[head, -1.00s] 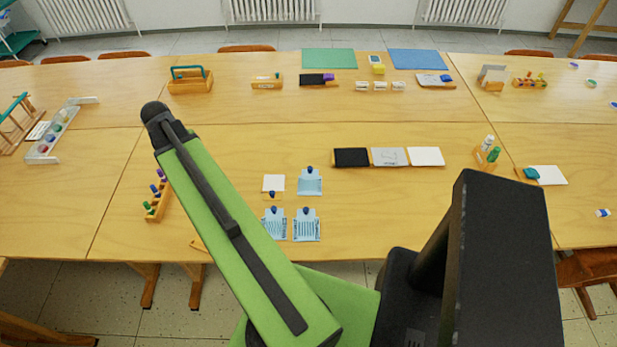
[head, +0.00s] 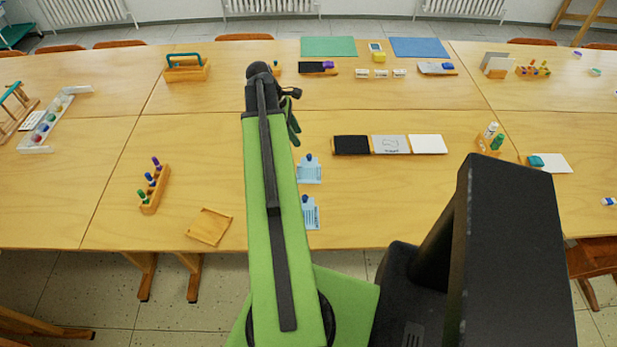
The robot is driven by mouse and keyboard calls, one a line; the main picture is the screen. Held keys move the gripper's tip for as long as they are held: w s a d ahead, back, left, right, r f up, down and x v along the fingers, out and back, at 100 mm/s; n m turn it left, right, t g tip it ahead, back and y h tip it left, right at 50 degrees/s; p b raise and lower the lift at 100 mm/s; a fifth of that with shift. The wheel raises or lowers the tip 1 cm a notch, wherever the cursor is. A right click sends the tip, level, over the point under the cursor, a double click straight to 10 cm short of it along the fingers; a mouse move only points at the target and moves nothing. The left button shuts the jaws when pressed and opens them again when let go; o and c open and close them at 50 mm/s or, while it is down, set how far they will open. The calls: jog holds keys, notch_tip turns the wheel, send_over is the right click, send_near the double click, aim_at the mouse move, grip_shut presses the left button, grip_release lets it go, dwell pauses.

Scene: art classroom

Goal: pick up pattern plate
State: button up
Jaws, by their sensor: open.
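Two light blue plates with dark blue knobs lie on the table to the right of my arm in the head view. The upper plate (head: 310,173) looks mostly plain; the lower plate (head: 312,217) carries a printed pattern. My gripper (head: 293,122) shows as small dark and green parts just beyond the arm's far end, above the upper plate in the picture. It is open, and nothing shows in it. Its fingertips are hard to make out.
A wooden tray (head: 209,227) and a peg rack (head: 154,187) lie left of my arm. A row of black, grey and white panels (head: 390,145) lies to the right. A bottle holder (head: 490,140) stands further right.

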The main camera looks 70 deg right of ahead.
jog(key=b, duration=0.4)
send_over(309, 155)
jog(key=w+a, duration=0.1)
jog(key=w, duration=0.1)
jog(key=f, duration=0.5)
jog(key=shift+w+a+f, duration=0.1)
jog(key=shift+a+f, duration=0.05)
jog(key=shift+a, duration=0.05)
jog(key=b+x, duration=0.4)
jog(key=x, duration=0.1)
jog(key=shift+d+f+b, duration=0.15)
jog(key=shift+d+b, duration=0.1)
jog(key=shift+b, duration=0.05)
jog(key=shift+r, duration=0.2)
grip_shut()
